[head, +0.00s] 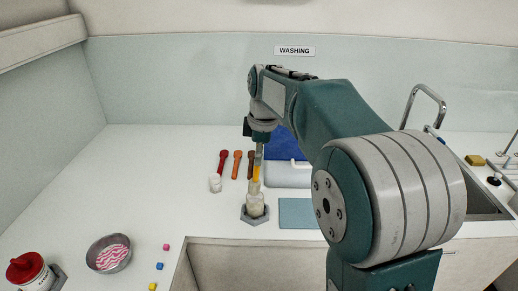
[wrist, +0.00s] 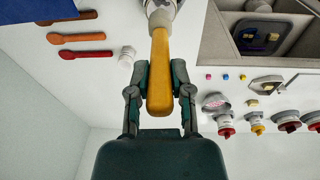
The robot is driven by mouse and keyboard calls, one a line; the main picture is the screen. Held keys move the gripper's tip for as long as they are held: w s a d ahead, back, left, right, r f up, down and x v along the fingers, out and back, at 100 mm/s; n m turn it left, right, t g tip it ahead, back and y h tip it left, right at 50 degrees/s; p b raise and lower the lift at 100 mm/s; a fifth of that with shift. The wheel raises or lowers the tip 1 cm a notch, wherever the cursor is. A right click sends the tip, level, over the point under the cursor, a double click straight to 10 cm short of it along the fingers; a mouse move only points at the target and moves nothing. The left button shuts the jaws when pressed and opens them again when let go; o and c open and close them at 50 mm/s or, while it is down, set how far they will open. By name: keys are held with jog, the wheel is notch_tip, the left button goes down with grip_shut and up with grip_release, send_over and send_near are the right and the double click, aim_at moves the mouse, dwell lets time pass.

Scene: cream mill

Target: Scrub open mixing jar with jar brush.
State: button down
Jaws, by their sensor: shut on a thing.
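My gripper (head: 259,153) is shut on the yellow handle of the jar brush (head: 257,172), which is upright above the bench. The handle (wrist: 160,50) runs between both fingers (wrist: 160,80) in the wrist view. The open mixing jar (head: 255,204), pale and clear, stands in a grey hexagonal holder (head: 246,214) directly below the brush. The lower end of the brush meets the jar's mouth; how deep it sits inside is hard to tell. In the wrist view the jar (wrist: 165,5) is cut off at the top edge, and the handle hides part of it.
Red, orange and brown spoons (head: 237,165) and a small white jar (head: 215,183) lie close left.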

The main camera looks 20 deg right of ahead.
aim_at(259, 182)
jog(key=shift+d+f, duration=0.2)
jog(key=shift+f, duration=1.05)
jog(key=shift+a+f, duration=0.1)
jog(key=shift+f, duration=2.35)
